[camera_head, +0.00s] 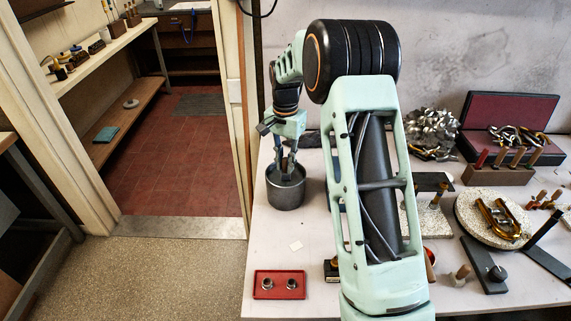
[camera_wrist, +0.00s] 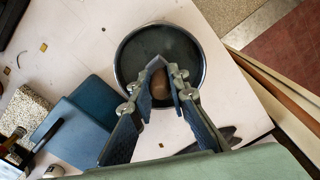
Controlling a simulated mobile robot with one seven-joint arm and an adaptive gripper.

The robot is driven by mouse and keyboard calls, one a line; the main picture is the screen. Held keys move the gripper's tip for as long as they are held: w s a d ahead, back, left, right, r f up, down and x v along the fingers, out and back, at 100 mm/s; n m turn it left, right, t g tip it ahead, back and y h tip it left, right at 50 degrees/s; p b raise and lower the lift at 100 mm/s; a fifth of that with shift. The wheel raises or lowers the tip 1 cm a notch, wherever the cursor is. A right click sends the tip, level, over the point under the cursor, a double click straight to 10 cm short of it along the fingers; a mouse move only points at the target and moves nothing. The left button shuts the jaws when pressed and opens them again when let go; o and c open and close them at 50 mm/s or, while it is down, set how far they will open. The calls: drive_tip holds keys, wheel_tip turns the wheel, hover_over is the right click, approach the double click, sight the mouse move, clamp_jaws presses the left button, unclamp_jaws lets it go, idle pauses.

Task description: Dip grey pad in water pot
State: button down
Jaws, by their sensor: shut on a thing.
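The dark metal water pot (camera_head: 285,194) stands upright at the left edge of the bench in the head view. Its round rim and dark inside also show in the wrist view (camera_wrist: 122,65). My gripper (camera_head: 288,168) points down with its fingertips at the pot's mouth. In the wrist view my gripper (camera_wrist: 163,82) is shut on a brown rounded piece, seen from above against the pot's inside. This looks like the handle top of the grey pad (camera_wrist: 159,87). The pad's grey part is hidden below it, so I cannot tell whether it touches water.
A red tray (camera_head: 279,285) with two small metal parts lies at the bench's front left. A speckled round plate (camera_head: 466,224) with brass parts, a wooden tool rack (camera_head: 497,174) and a metal heap (camera_head: 431,133) are on the right.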

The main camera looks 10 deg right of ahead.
drive_tip(key=shift+r+p, duration=2.2)
drive_tip(key=shift+r, duration=1.45)
